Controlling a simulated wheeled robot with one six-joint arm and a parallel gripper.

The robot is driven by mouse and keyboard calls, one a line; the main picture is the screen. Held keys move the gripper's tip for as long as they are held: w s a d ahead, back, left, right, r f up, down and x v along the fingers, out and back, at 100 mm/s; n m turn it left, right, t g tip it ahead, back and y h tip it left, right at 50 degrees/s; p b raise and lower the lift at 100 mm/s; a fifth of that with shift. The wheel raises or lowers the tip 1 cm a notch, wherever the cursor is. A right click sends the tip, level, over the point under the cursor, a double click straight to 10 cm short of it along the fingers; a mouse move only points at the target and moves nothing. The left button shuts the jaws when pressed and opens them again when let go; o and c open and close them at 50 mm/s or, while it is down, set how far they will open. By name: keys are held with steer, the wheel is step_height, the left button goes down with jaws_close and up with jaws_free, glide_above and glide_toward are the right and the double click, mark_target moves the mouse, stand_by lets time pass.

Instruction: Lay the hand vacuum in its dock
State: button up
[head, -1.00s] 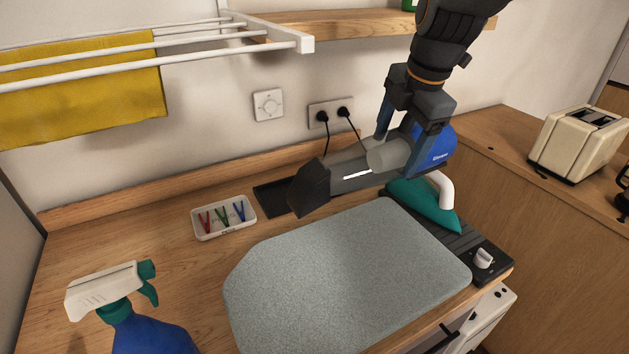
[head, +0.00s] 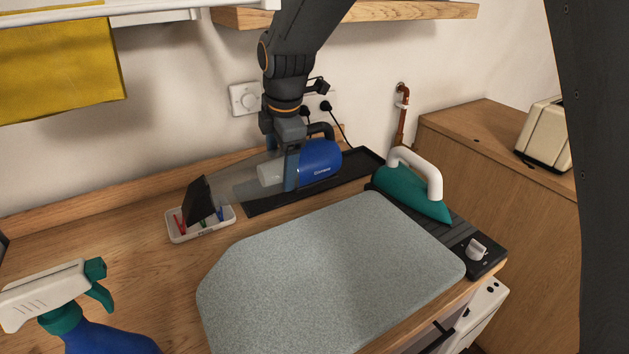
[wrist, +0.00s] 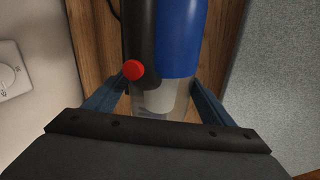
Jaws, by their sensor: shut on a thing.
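The hand vacuum (head: 318,164) has a blue body, a clear grey cup and a dark nozzle (head: 199,200) at its left end. My gripper (head: 290,176) is shut on the vacuum around its middle, from above. In the wrist view the blue body (wrist: 181,40) and a red button show between the fingers (wrist: 160,100). The dock is a long black tray (head: 366,163) along the back of the counter. The vacuum is over the tray, with its nozzle past the tray's left end, over the white clip dish. I cannot tell whether it touches the tray.
The white dish (head: 185,236) holds coloured clips. A grey ironing pad (head: 330,270) fills the counter front, with a green iron (head: 415,190) at its right. A spray bottle (head: 85,315) stands front left. Wall plugs (head: 326,106) and a shelf (head: 400,12) are behind.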

mark_target(330, 136)
steer(key=shift+w+a+f, duration=0.1)
steer(key=shift+w+a, duration=0.1)
steer(key=shift+w+d+f+p, duration=0.6)
steer(key=shift+w+d+p, duration=0.7)
steer(key=shift+w+d, duration=0.8)
steer(key=shift+w+d+f+p, duration=0.55)
steer(key=shift+w+d+p, duration=0.95)
steer(key=shift+w, duration=0.9)
steer(key=shift+w+d+f+p, duration=0.6)
steer(key=shift+w+d+p, duration=0.5)
steer(key=shift+w+d, duration=1.1)
steer(key=shift+a, duration=0.1)
steer(key=o, duration=2.1)
steer(key=shift+f, duration=0.2)
steer(key=shift+c, duration=0.2)
steer(key=shift+r, duration=0.55)
steer(key=b+v, duration=0.4)
steer(key=v, duration=0.7)
